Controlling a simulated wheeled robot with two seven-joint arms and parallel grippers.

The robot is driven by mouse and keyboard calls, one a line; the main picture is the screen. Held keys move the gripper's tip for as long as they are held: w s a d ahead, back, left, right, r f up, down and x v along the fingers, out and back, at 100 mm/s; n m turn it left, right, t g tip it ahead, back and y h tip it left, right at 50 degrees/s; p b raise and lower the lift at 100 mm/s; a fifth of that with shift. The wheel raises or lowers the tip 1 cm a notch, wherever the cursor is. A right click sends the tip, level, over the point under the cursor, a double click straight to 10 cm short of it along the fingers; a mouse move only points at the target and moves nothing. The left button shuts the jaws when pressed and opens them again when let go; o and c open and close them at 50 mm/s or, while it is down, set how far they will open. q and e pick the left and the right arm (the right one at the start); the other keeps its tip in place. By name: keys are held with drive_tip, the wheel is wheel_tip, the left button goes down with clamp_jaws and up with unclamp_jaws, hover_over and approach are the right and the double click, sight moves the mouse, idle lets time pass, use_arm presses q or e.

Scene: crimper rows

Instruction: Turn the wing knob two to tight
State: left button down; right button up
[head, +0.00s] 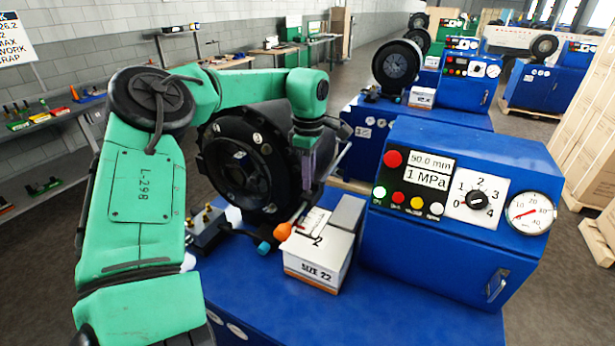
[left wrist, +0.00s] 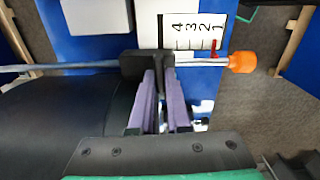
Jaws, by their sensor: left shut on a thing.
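My left gripper (head: 306,178) reaches down in front of the black crimper head (head: 240,160) at the near blue machine. In the left wrist view its purple fingers (left wrist: 166,76) are shut on a black wing-like piece (left wrist: 147,64) that sits on a thin metal rod. I take this piece for the wing knob; the fingers and arm hide it in the head view. An orange knob (left wrist: 242,62) ends the rod and also shows in the head view (head: 283,230). A white scale (left wrist: 190,32) marked 1 to 4 lies beside it, with a red pointer near 1. My right gripper is not in view.
A white box marked SIZE 22 (head: 312,268) stands close to the orange knob. A cyan piece (head: 263,247) is left of it. The control panel with a black dial (head: 477,199) and gauge (head: 531,213) is to the right. More machines (head: 400,105) stand behind.

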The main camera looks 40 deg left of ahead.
use_arm(q)
drive_tip(key=shift+s+d+f+m, duration=0.1)
drive_tip(key=shift+f+m, duration=0.05)
drive_tip(key=shift+m, duration=0.45)
drive_tip(key=c, duration=1.1)
unclamp_jaws()
drive_tip(key=shift+o, duration=1.1)
drive_tip(key=shift+w+d, duration=0.1)
drive_tip(key=shift+w, duration=0.1)
wheel_tip(320, 180, up, 5)
drive_tip(key=shift+r+b, duration=0.1)
drive_tip(key=shift+b, duration=0.7)
wheel_tip(320, 180, up, 10)
drive_tip(key=shift+f+p, duration=0.25)
drive_tip(key=shift+p, duration=0.05)
